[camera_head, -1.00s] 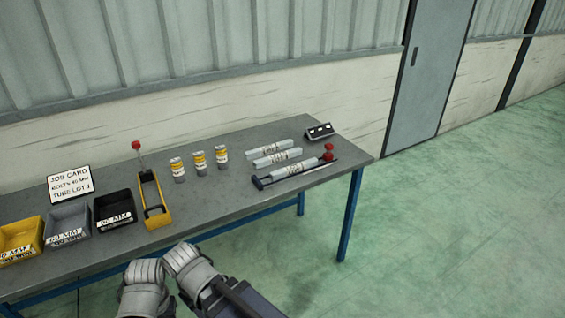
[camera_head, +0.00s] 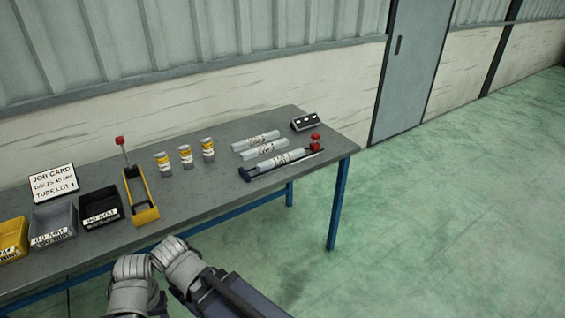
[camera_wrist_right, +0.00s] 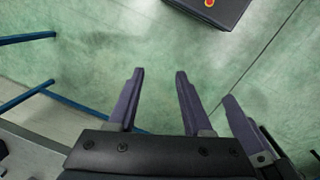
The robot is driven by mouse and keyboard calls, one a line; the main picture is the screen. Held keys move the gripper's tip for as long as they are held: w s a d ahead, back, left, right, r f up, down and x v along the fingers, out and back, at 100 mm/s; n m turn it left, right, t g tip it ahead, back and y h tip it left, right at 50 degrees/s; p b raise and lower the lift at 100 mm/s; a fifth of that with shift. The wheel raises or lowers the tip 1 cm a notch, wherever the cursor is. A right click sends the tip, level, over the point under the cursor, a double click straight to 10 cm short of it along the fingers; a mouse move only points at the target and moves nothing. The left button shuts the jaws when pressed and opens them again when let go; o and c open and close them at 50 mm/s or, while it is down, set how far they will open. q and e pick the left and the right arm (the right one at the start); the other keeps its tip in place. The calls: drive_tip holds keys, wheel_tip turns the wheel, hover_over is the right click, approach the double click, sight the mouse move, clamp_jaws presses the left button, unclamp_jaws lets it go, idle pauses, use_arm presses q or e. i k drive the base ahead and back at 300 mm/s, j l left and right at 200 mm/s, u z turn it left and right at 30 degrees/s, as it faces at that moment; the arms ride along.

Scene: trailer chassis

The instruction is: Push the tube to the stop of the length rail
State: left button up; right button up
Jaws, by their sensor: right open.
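A pale grey tube (camera_head: 281,160) with dark print lies along the length rail (camera_head: 292,168) at the right end of the bench. The rail has a dark blue end piece (camera_head: 245,174) at its left and a red knobbed part (camera_head: 315,143) near its right end. The tube's left end looks a little short of the blue piece; contact is hard to tell. My right gripper (camera_wrist_right: 159,72) is open and empty over the floor beside the bench. One dark finger, seemingly of my left gripper (camera_wrist_right: 241,122), shows beside it. In the head view both arms are low in front of the bench, their fingers hidden.
Two more tubes (camera_head: 265,149) lie behind the rail, near a small black block (camera_head: 304,122). Several yellow-banded cans (camera_head: 186,157), a yellow fixture (camera_head: 141,198), bins (camera_head: 54,225) and a job card (camera_head: 53,184) stand to the left. Floor right of the bench (camera_head: 425,220) is clear.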

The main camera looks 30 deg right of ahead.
sight(270, 164)
drive_tip(key=i+l, duration=0.15)
drive_tip(key=l, duration=0.25)
drive_tip(key=i+l, duration=0.15)
drive_tip(key=l, duration=0.25)
drive_tip(key=i+l, duration=0.15)
drive_tip(key=l, duration=0.2)
drive_tip(key=i+l, duration=0.15)
drive_tip(key=l, duration=0.25)
drive_tip(key=i+l, duration=0.15)
drive_tip(key=l, duration=0.25)
drive_tip(key=i+l, duration=0.15)
drive_tip(key=l, duration=0.25)
drive_tip(key=i+l, duration=0.15)
drive_tip(key=l, duration=0.25)
drive_tip(key=z, duration=0.05)
